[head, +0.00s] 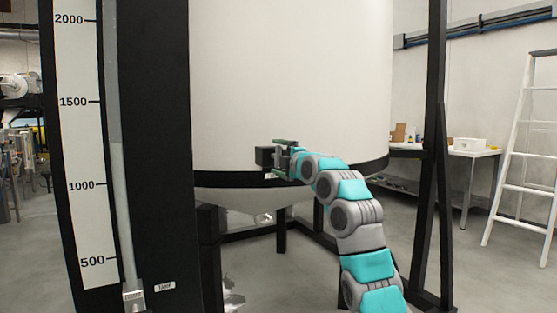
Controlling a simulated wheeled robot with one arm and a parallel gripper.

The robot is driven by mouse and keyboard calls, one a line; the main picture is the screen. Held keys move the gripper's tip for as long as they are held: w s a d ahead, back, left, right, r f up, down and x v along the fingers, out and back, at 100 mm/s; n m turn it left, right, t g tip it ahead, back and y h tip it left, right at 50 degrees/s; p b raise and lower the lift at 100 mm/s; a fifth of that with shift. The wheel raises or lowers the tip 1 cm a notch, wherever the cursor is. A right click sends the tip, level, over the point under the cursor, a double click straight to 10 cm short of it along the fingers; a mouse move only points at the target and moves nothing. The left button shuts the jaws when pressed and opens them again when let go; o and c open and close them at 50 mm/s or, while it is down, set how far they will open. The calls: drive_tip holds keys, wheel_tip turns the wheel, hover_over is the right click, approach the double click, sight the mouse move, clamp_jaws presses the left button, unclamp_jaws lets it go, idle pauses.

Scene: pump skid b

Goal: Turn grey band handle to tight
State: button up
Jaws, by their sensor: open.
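A large white tank (290,80) with a black band (225,179) around its lower wall fills the middle of the head view. A small black block (264,157) sticks out just above the band. My gripper (280,158) is at the block's right side, its dark greenish fingers apart, one above and one below. A small grey part shows between the fingers; I cannot tell whether it is the grey band handle or part of my gripper. Contact cannot be made out, and the handle's angle is not readable.
A black panel with a level scale (87,130) stands close on the left. A black post (433,150) rises right of the tank, and black legs stand under it. A white table (470,152) and a white ladder (525,150) are further back right, with open floor between.

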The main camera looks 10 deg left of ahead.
drive_tip(key=b+v, duration=0.6)
drive_tip(key=v, duration=0.3)
idle(0.8)
idle(0.6)
idle(0.5)
